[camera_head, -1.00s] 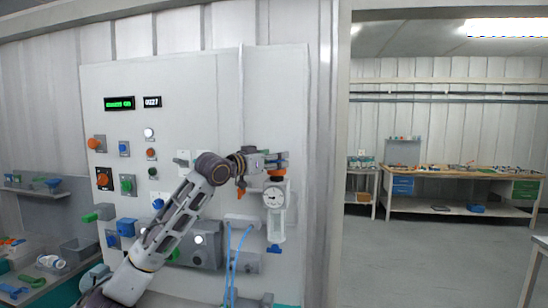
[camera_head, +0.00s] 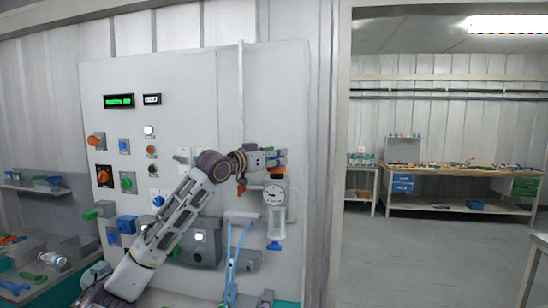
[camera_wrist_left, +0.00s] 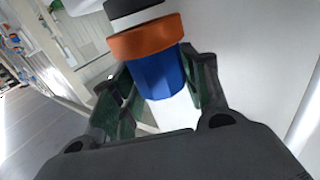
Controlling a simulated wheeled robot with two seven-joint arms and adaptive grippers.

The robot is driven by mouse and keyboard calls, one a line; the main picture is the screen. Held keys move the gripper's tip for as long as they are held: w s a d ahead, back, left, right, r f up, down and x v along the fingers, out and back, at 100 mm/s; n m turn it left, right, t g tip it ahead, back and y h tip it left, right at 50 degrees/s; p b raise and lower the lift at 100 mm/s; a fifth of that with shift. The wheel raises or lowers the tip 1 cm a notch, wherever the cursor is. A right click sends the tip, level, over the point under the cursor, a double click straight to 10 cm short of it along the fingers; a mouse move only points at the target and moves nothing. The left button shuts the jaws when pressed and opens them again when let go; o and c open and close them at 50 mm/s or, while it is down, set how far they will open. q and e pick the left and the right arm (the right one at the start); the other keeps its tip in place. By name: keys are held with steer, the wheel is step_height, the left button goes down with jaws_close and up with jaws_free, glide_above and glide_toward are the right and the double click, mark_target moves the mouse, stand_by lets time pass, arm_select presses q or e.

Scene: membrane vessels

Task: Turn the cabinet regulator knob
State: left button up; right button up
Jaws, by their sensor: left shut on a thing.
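The regulator knob is blue with an orange ring behind it; the blue part (camera_wrist_left: 160,76) and the ring (camera_wrist_left: 146,37) show in the left wrist view. In the head view its orange ring (camera_head: 277,172) shows above a round white gauge (camera_head: 274,196) on the cabinet panel's right side. My left gripper (camera_head: 272,160) reaches the knob from the left arm. In the left wrist view the green-black fingers of my left gripper (camera_wrist_left: 162,92) lie on both sides of the blue part, shut on it. The far face of the knob is hidden. My right gripper is not in view.
The cabinet panel (camera_head: 215,95) carries buttons, an orange-black switch (camera_head: 104,176) and a green display (camera_head: 119,101). Blue hoses (camera_head: 235,255) hang below the gauge. A workbench (camera_head: 460,172) stands far right, with open floor before it.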

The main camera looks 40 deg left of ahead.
arm_select(q)
steer(key=shift+a+m+g+h, duration=0.2)
steer(key=shift+m+h, duration=0.7)
steer(key=shift+h, duration=0.5)
steer(key=shift+a+m+g+h, duration=0.1)
steer(key=shift+m+g+h, duration=0.1)
steer(key=shift+m+h, duration=0.95)
steer(key=shift+n+h, duration=0.25)
steer(key=o, duration=1)
steer(key=shift+v, duration=6)
